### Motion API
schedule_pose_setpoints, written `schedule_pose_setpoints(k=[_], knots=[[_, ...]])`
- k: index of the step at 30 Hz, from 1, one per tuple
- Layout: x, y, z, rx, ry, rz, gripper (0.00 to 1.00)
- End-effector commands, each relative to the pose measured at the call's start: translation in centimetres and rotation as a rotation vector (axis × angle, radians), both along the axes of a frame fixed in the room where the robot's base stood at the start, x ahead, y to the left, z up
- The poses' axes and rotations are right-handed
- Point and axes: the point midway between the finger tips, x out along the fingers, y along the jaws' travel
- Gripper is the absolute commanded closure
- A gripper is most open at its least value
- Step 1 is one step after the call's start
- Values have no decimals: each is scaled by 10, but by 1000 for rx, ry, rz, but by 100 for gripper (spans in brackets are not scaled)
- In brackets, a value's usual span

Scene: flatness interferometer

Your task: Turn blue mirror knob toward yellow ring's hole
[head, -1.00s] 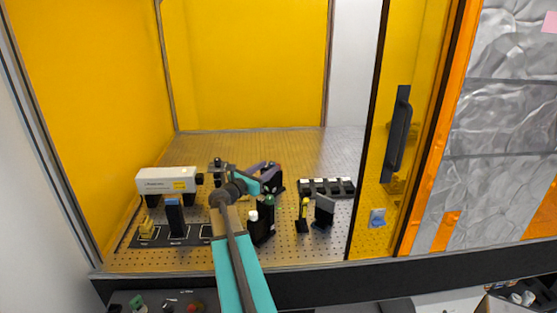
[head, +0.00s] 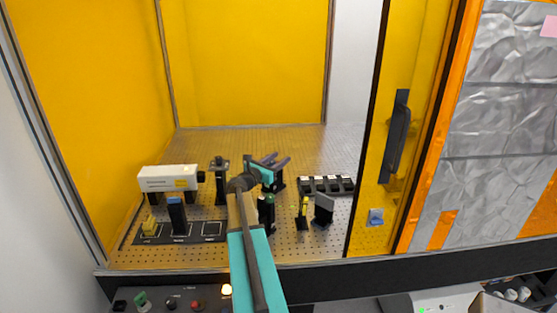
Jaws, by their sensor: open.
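I cannot make out a blue mirror knob. A small post with a yellow top (head: 305,205) stands to the right; it may be the yellow ring, but its hole is too small to see.
A white box (head: 168,178) and a dark post (head: 220,183) stand at left. A black tray (head: 212,231) holds a blue-topped block (head: 176,215) and a yellow piece (head: 150,226). A tilted dark plate (head: 324,208) and a black rack (head: 326,186) are at right. The back of the breadboard is clear.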

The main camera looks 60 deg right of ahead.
Motion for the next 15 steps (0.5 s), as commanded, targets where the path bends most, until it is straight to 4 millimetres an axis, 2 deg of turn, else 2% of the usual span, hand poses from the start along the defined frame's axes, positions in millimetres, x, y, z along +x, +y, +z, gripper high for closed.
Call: schedule_pose_setpoints(k=[2,9,15], knots=[[0,0,0,0,0,0,60],[-1,0,0,0,0,-1,98],[-1,-1,0,0,0,-10,100]])
